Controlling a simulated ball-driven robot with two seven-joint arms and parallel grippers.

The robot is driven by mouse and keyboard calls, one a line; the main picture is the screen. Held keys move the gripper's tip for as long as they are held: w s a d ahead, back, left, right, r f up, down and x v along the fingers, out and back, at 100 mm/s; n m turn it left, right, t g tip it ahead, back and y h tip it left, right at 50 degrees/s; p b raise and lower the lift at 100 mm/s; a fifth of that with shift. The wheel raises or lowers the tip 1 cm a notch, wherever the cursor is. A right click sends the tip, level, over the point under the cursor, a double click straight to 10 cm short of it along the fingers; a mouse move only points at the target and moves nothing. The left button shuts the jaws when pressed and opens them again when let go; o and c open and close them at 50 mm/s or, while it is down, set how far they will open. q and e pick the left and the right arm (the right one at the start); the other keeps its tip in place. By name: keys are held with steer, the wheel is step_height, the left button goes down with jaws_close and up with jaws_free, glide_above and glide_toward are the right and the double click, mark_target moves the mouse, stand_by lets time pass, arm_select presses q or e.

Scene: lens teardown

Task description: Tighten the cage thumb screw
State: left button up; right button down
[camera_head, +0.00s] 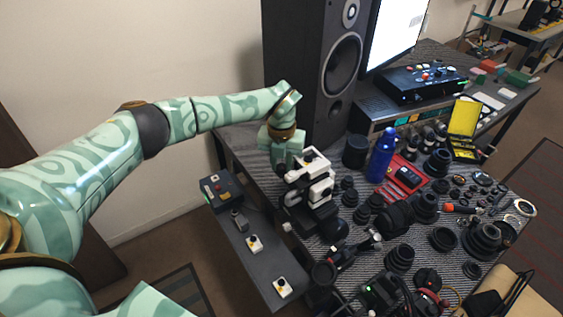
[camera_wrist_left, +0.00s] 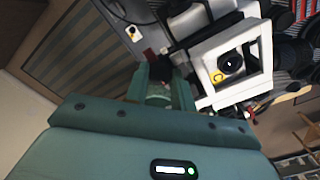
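The white cage (camera_head: 318,190), a squared frame on a black mount, stands at the left edge of the bench. It shows large at the upper right of the left wrist view (camera_wrist_left: 262,50), with a black round part inside and a yellow mark. My left gripper (camera_head: 284,160) is right beside the cage, at its upper left. In the left wrist view its two green fingers (camera_wrist_left: 160,78) stand slightly apart, with a small dark part at their tips. I cannot tell whether that part is the thumb screw or whether the fingers grip it. My right gripper is not in view.
A tall black speaker (camera_head: 318,70) stands behind the cage. A blue bottle (camera_head: 381,158), a red tray (camera_head: 402,180) and several black lens parts crowd the bench to the right. A low grey shelf (camera_head: 250,262) with small switch boxes lies at the front left.

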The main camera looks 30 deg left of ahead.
arm_select(q)
steer(key=shift+m, duration=0.4)
steer(key=m+p, duration=0.1)
steer(key=m, duration=0.2)
steer(key=shift+r+m, duration=0.1)
steer(key=shift+m, duration=0.2)
steer(key=m+p, duration=0.1)
steer(key=m, duration=0.3)
steer(key=shift+m, duration=0.3)
steer(key=m, duration=0.4)
steer(key=shift+p, duration=0.3)
steer(key=shift+m, duration=2.5)
steer(key=o, duration=1)
